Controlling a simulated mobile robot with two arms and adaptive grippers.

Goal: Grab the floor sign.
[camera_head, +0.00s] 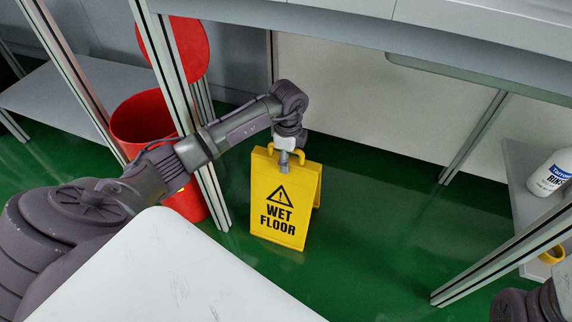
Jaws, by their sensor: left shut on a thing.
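The yellow floor sign (282,205) with the words WET FLOOR stands upright on the green floor, in the middle of the head view. Its two panels are spread a little apart. My left gripper (285,160) is at the top edge of the sign and shut on it, with the arm reaching in from the left. The fingertips are small and partly hidden against the sign. Part of my right arm shows at the bottom right corner, and its gripper is out of the picture.
A red bin (150,125) with a raised lid stands behind a metal post at left. A white bottle (551,172) sits on a low shelf at right. A grey counter (430,50) overhangs the back. Green floor right of the sign is clear.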

